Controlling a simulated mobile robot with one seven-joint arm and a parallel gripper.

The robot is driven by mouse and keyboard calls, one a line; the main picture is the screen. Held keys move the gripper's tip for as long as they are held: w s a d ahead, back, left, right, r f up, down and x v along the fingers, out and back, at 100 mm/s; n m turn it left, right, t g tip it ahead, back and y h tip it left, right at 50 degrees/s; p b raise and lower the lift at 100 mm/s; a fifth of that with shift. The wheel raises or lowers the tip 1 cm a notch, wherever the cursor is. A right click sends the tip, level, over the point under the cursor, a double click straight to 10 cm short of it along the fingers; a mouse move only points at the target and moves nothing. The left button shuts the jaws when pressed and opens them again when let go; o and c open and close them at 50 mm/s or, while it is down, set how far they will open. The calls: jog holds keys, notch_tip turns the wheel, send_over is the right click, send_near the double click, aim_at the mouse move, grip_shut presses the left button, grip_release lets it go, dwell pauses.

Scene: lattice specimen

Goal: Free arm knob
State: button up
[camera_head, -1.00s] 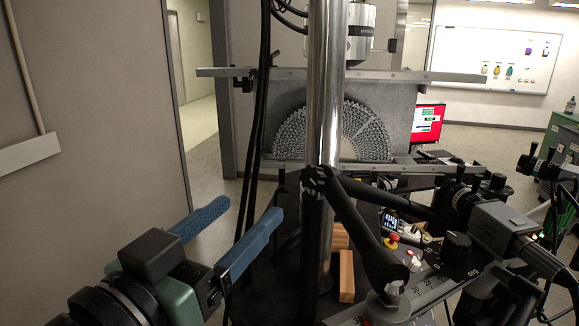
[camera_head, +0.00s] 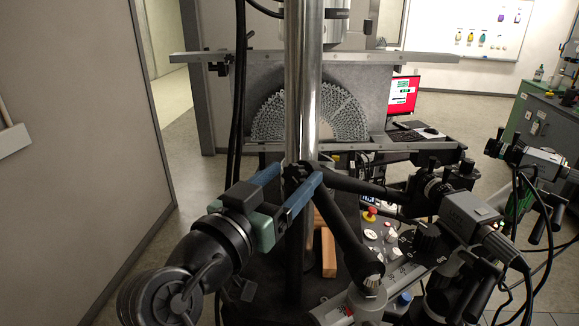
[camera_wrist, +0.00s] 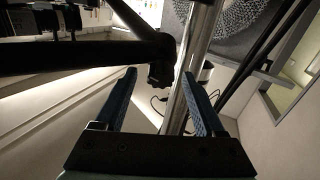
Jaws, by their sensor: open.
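A black jointed arm (camera_head: 345,235) runs from a base at the lower right up to a dark joint by the steel column. The black knob (camera_wrist: 160,75) hangs at the end of a black link in the wrist view. In the head view the joint area (camera_head: 298,171) is partly hidden by my fingers. My gripper (camera_head: 297,174) has two blue fingers, open and apart, one on either side of this joint. In the wrist view, my gripper (camera_wrist: 159,77) shows the knob between its fingertips. I cannot tell whether they touch it or how deep it sits.
The steel column (camera_head: 302,70) stands close beside the fingers. The grey lattice half-disc (camera_head: 345,115) stands behind it. A camera (camera_head: 468,212) on the black arm and a control panel with a red button (camera_head: 370,212) are at right. Wooden blocks (camera_head: 328,255) lie below.

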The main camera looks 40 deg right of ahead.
jog(key=shift+w+d, duration=0.1)
jog(key=shift+d, duration=0.1)
grip_shut()
dwell(0.3)
